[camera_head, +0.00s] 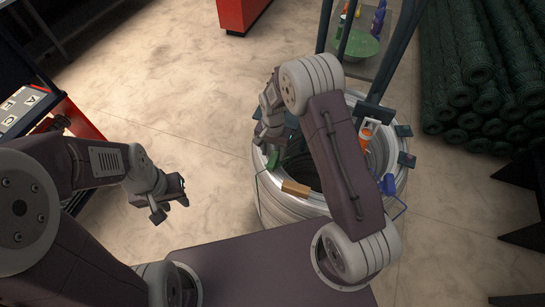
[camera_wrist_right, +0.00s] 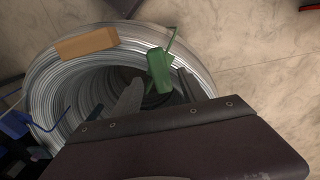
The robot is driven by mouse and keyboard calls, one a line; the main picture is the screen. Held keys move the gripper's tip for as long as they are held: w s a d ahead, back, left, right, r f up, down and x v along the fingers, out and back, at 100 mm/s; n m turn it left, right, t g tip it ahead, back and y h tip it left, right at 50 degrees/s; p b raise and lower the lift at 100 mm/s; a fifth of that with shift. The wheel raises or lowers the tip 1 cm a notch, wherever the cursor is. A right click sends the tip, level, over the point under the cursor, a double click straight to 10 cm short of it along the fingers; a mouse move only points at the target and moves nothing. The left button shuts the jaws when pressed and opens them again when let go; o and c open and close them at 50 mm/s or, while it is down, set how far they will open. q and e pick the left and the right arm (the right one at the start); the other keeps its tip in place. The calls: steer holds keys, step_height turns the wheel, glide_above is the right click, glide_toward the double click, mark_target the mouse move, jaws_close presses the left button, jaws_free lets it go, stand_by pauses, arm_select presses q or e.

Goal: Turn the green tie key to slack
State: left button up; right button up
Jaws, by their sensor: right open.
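The green tie key (camera_head: 272,159) is at the left rim of the coil of pale wire (camera_head: 270,205) in the head view. In the right wrist view the green key (camera_wrist_right: 158,70) has a block-like body with a thin green bar rising from it, over the coil's inner edge. My right gripper (camera_head: 268,136) is open just above the key. In the wrist view its two fingers (camera_wrist_right: 160,92) are apart, with the key showing between and beyond their tips; I cannot tell whether they touch it. My left gripper (camera_head: 168,207) is open and empty, left of the coil.
On the coil's rim are a tan block (camera_head: 296,188), a blue handle (camera_head: 390,186) and an orange-and-white tool (camera_head: 368,130). A green bowl (camera_head: 356,46) sits on a shelf behind. The floor (camera_head: 170,80) at left is clear.

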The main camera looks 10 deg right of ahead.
mark_target(273, 158)
step_height(273, 158, down, 4)
steer(key=shift+f+p, duration=0.15)
steer(key=shift+p, duration=0.2)
steer(key=shift+f, duration=0.25)
steer(key=shift+c, duration=0.3)
jaws_close()
